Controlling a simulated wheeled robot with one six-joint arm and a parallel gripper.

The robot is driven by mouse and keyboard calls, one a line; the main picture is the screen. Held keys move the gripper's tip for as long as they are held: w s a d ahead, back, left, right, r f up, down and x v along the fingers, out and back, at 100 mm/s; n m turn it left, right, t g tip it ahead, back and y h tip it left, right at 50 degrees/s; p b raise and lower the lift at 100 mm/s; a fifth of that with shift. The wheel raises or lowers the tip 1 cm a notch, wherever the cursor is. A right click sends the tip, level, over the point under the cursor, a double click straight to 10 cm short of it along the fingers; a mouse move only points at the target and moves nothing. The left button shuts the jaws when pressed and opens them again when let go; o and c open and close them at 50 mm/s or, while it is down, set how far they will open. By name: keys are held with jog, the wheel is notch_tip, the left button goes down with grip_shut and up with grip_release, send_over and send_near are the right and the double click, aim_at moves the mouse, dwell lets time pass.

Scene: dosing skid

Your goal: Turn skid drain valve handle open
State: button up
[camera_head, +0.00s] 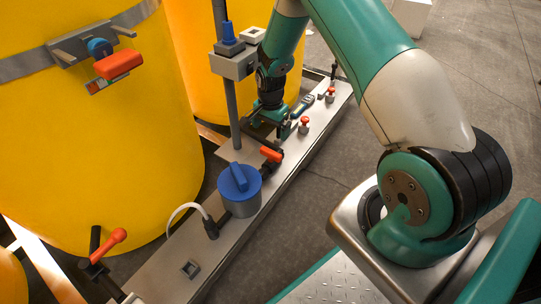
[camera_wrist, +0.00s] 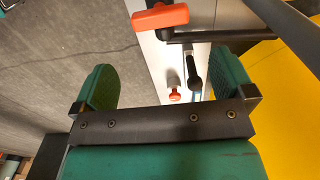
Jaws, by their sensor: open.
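An orange-red lever handle (camera_head: 270,154) sits on dark piping on the long grey skid, just in front of my gripper (camera_head: 270,127). In the wrist view what looks like the same handle (camera_wrist: 160,18) lies near the top edge, beyond my fingertips. My gripper (camera_wrist: 168,85) is open, its two green fingers wide apart and empty. A small red knob (camera_wrist: 175,96) and a dark lever (camera_wrist: 194,72) show between the fingers, lower on the skid. No label shows which handle is the drain valve.
Yellow tanks (camera_head: 90,150) stand along the left, with another orange handle (camera_head: 108,241) low down. A blue-capped grey pump (camera_head: 239,190) and an upright post (camera_head: 231,110) stand close to my gripper. Red knobs (camera_head: 304,122) follow along the skid. Open floor lies right of it.

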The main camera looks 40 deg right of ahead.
aim_at(271, 151)
notch_tip(271, 151, down, 11)
jog(key=b, duration=0.4)
jog(key=shift+f, duration=0.1)
jog(key=c, duration=0.6)
